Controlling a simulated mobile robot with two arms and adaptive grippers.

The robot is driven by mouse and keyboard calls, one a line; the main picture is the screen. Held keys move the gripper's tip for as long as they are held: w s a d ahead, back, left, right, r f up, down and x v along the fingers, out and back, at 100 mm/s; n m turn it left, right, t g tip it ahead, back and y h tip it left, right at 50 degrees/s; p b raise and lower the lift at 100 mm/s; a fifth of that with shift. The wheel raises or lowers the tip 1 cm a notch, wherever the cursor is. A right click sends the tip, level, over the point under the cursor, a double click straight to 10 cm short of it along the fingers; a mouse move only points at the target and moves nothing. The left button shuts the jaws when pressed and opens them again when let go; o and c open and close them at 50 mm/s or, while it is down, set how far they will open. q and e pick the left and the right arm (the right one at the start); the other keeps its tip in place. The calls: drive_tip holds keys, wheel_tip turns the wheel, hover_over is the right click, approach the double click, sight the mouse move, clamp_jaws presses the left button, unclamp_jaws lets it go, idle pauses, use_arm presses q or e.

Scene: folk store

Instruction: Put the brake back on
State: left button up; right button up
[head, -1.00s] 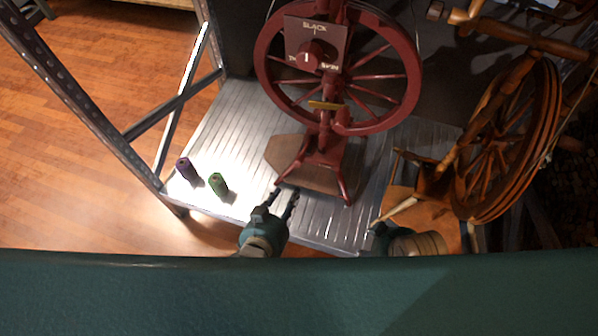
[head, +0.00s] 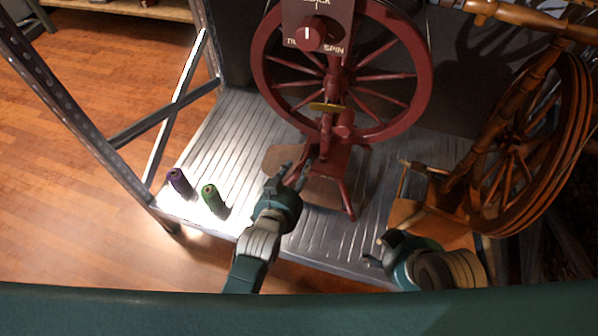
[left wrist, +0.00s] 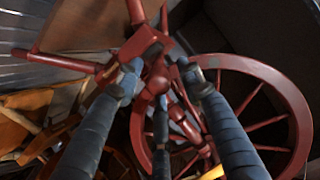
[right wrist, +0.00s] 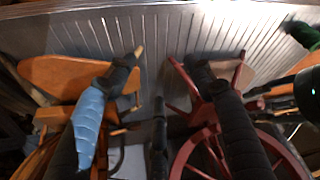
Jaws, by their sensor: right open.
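A red spinning wheel (head: 420,75) stands upright on the ribbed metal platform (head: 240,130). A small yellow piece (head: 327,107) sits on its frame below the hub; I cannot tell whether this is the brake. The yellow also shows in the left wrist view (left wrist: 212,172). My left gripper (head: 291,173) is by the wheel's front base. Its fingers are spread, with red frame parts beyond and between them in the left wrist view; contact is unclear. My right gripper (head: 375,256) is open and empty, low at the platform's front edge, right of the red wheel.
A brown wooden spinning wheel (head: 487,170) stands close on the right. A dial panel (head: 318,25) labelled SPIN overlaps the red wheel's top. A purple spool (head: 179,182) and a green spool (head: 212,198) stand at the platform's left. A metal rack post (head: 85,120) rises at left.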

use_arm(q)
drive_tip(key=shift+w+d+f, duration=0.15)
drive_tip(key=shift+w, duration=0.3)
use_arm(e)
drive_tip(key=shift+w+a+r+t, duration=0.15)
drive_tip(key=shift+w, duration=0.25)
drive_tip(key=shift+w+a+r+t, duration=0.1)
drive_tip(key=shift+w+t, duration=0.05)
drive_tip(key=shift+w, duration=0.25)
use_arm(q)
drive_tip(key=shift+c, duration=0.5)
